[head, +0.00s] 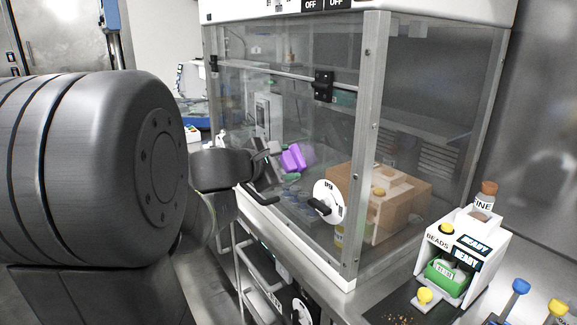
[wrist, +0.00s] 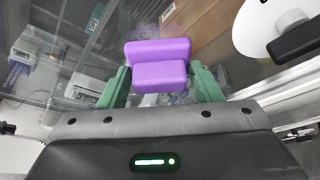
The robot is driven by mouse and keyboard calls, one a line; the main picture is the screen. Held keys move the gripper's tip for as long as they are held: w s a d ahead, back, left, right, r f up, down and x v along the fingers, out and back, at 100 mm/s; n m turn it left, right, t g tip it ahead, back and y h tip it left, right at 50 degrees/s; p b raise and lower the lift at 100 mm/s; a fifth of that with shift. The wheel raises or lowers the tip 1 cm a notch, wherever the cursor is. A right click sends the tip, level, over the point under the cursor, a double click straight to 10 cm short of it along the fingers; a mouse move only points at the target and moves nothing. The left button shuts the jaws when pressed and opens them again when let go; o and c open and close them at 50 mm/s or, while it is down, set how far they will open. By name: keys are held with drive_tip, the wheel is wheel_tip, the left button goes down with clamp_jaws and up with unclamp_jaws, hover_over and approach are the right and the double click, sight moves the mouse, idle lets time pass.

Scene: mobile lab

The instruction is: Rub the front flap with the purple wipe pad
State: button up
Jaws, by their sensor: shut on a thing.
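The purple wipe pad (wrist: 158,62) is a two-stepped block, held between the green fingers of my gripper (wrist: 163,88) in the wrist view. In the head view the purple pad (head: 297,157) is at the end of my gripper (head: 272,155), close to the clear front flap (head: 285,110) of the enclosure. The flap is a see-through panel with a black latch and grey frame. A faint purplish patch shows just beyond the pad in the wrist view. I cannot tell whether the pad touches the panel.
A white dial with a black handle (head: 328,202) sits low on the enclosure's front, right of my gripper. A brown box (head: 380,195) stands behind the panel. A white beads dispenser (head: 462,250) and blue and yellow-topped items stand on the bench at right.

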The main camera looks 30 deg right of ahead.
sight(300, 165)
drive_tip(key=w, duration=0.7)
drive_tip(key=shift+s+d+r+b, duration=0.1)
drive_tip(key=shift+s+b, duration=1.1)
drive_tip(key=shift+s, duration=1.45)
drive_tip(key=shift+s+d+r+b, duration=0.1)
drive_tip(key=shift+s+b, duration=1.1)
drive_tip(key=shift+s, duration=1.4)
drive_tip(key=shift+w+a+r, duration=0.1)
drive_tip(key=shift+w+a, duration=0.05)
drive_tip(key=shift+w, duration=1.8)
drive_tip(key=w, duration=0.6)
drive_tip(key=shift+a, duration=0.35)
drive_tip(key=shift+w+a, duration=0.1)
drive_tip(key=shift+a, duration=0.05)
drive_tip(key=shift+s+a, duration=0.15)
drive_tip(key=shift+a, duration=1.3)
drive_tip(key=shift+s+a, duration=0.15)
drive_tip(key=shift+a, duration=1.25)
